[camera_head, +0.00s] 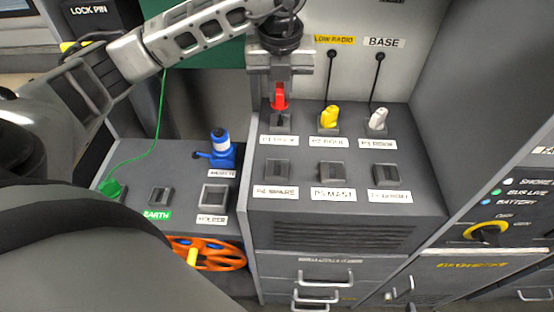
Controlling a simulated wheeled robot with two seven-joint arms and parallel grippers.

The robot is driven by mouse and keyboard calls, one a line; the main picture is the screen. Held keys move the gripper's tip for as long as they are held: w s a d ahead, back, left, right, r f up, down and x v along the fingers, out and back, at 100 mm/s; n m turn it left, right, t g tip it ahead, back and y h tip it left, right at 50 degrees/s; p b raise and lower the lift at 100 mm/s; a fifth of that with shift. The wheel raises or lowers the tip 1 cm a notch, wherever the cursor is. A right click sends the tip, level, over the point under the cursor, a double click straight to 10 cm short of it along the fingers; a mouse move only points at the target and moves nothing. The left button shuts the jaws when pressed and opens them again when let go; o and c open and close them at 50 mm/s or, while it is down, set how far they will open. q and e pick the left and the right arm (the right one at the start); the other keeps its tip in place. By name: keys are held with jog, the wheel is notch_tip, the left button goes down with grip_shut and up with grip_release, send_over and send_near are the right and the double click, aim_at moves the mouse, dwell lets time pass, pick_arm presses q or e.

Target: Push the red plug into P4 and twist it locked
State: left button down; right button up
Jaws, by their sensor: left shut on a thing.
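The red plug (280,99) is at the back left of the grey socket panel, right over or in the socket labelled P1. I cannot tell whether it touches that socket. My left gripper (280,86) comes down from above and is shut on the red plug, hiding its top. The P4 socket (277,170), labelled P4 SPARE, is a square grey socket at the front left of the panel. It looks empty and lies nearer to me than the plug. My right gripper is not in view.
A yellow plug (329,117) and a white plug (377,119) stand in the back row, with black cables behind. The P5 socket (332,172) is right of P4. A blue device (221,152), green plug (110,188) and orange wheel (222,254) are at left.

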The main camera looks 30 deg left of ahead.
pick_arm(q)
jog(key=s+d, duration=0.5)
jog(key=s, duration=0.3)
jog(key=shift+s, duration=0.25)
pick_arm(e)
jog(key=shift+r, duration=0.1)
pick_arm(q)
jog(key=shift+d, duration=0.1)
dwell(0.5)
